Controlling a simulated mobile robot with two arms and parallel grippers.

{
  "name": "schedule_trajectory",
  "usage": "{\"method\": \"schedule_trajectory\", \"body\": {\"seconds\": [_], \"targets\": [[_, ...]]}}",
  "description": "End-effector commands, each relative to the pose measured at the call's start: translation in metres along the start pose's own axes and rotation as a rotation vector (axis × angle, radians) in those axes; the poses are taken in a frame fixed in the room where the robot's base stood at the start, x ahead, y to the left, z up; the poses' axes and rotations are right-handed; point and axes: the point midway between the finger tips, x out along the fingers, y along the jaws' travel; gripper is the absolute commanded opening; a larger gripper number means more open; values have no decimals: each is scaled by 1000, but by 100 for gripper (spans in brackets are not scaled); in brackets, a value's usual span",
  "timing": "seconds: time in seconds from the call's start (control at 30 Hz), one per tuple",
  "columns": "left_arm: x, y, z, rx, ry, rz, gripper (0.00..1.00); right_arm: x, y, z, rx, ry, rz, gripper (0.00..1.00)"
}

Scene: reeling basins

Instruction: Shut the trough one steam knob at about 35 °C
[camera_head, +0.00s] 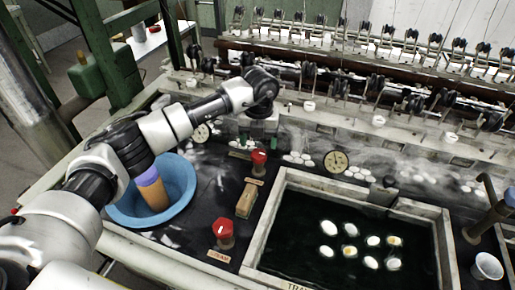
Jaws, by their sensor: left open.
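The trough (272,215) is a pale-rimmed basin of dark water with several whitish cocoons (350,251) floating in it. A red knob (223,230) stands left of it, with a small tag reading STEAM (218,256) in front. A second red knob (259,158) stands farther back; its tag is too small to read. A round dial (336,160) is behind the trough; its reading is too small to tell. My left gripper (258,136) is open and empty, pointing down just behind the farther red knob, apart from the STEAM-tagged knob. My right gripper is not in view.
A blue bowl (182,203) sits under my left arm, with a wooden block (247,198) between the knobs. Another dial (200,133) is partly behind my arm. Reeling machinery (400,80) crosses the back. A white cup (488,266) stands at right.

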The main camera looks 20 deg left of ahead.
Motion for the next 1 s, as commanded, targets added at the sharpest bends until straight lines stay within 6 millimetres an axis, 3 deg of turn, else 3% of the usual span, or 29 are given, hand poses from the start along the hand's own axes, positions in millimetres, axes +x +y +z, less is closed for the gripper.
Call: {"method": "schedule_trajectory", "body": {"seconds": [0.13,0.3,0.67,0.9,1.0], "targets": [[25,0,-1,-1,3,2,73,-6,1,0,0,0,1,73],[42,0,0,1,1,0,73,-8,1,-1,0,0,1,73],[46,0,0,1,-1,0,71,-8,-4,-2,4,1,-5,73],[46,0,0,1,-1,0,34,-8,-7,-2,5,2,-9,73],[46,0,0,0,-1,0,24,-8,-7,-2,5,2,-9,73]]}}
